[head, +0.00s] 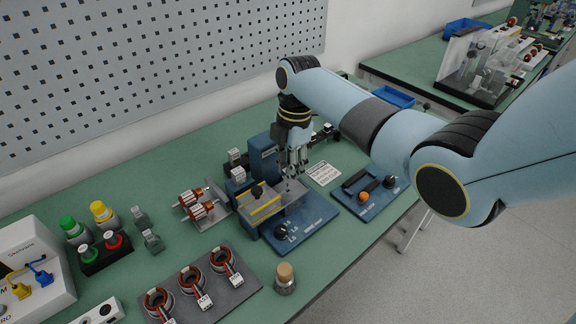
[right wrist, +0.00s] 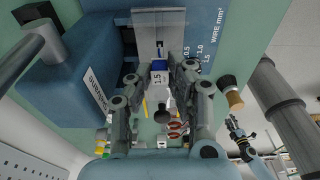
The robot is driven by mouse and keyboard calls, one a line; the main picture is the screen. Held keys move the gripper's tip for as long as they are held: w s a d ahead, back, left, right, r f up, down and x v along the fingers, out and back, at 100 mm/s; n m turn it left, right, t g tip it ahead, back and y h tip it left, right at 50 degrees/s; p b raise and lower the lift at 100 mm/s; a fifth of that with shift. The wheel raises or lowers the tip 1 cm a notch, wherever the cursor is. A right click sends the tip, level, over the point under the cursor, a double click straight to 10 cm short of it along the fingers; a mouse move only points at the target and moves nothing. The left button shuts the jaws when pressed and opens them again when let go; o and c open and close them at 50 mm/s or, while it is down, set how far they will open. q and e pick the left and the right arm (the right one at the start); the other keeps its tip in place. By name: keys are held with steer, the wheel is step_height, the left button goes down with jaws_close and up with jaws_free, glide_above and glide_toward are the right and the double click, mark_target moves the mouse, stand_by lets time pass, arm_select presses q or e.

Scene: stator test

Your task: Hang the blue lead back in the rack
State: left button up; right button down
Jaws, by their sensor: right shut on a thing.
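My right gripper (head: 292,172) points down over the metal top of a blue bench fixture (head: 310,222). In the right wrist view, its fingers (right wrist: 161,75) are shut on a small white piece marked 1.5 (right wrist: 158,82) with a blue end, close to the fixture's metal plate. A blue lead plug (head: 42,276) shows on the white tester (head: 22,262) at the left, beside a yellow one; its full run is not visible. I cannot pick out the lead rack. What appears to be my left gripper (right wrist: 234,127) is small in the right wrist view; its opening is unclear.
Copper-wound stators lie on a grey plate (head: 245,272) at the front. A cork-topped jar (head: 285,279) stands beside it. A blue base with an orange knob (head: 366,200) is to the right. A perforated panel (head: 150,75) is behind.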

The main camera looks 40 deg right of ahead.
steer(key=shift+f, duration=0.3)
steer(key=shift+f+b, duration=0.7)
steer(key=shift+f, duration=0.2)
steer(key=shift+f, duration=0.15)
steer(key=shift+f+b, duration=0.6)
steer(key=shift+f, duration=0.2)
steer(key=c, duration=1.2)
jaws_free()
steer(key=shift+o, duration=0.2)
steer(key=shift+r, duration=0.15)
